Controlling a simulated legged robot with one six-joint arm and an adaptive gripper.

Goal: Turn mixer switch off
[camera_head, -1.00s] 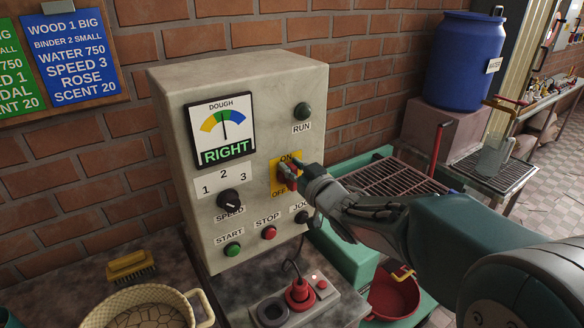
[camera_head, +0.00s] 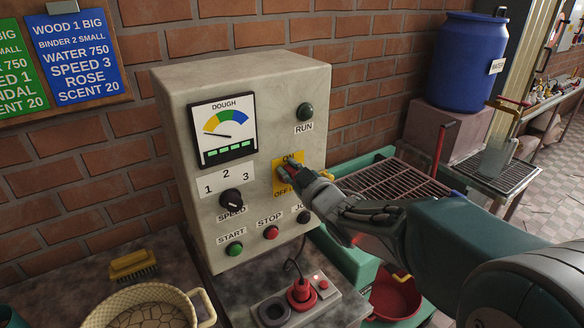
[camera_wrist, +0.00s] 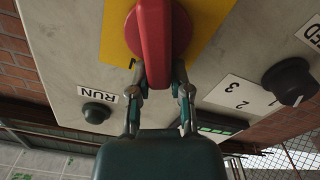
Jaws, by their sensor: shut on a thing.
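The mixer switch is a red handle on a yellow plate (camera_head: 277,169) marked ON above and OFF below, on the front of a grey control box (camera_head: 240,88). My gripper (camera_head: 298,178) is at the switch and hides much of the handle in the head view. In the wrist view my gripper (camera_wrist: 162,88) has its two fingertips shut on the end of the red handle (camera_wrist: 155,42), one on each side. The yellow plate (camera_wrist: 213,22) shows behind it. The exact handle angle is hard to tell. The dough gauge (camera_head: 223,129) has its needle to the left and green bars below.
A speed knob (camera_head: 231,199), a green start button (camera_head: 235,249), a red stop button (camera_head: 271,232) and a run lamp (camera_head: 305,112) surround the switch. A red plug (camera_head: 301,293) sits below. A basket-like bowl (camera_head: 145,310) and a brush (camera_head: 133,265) lie left.

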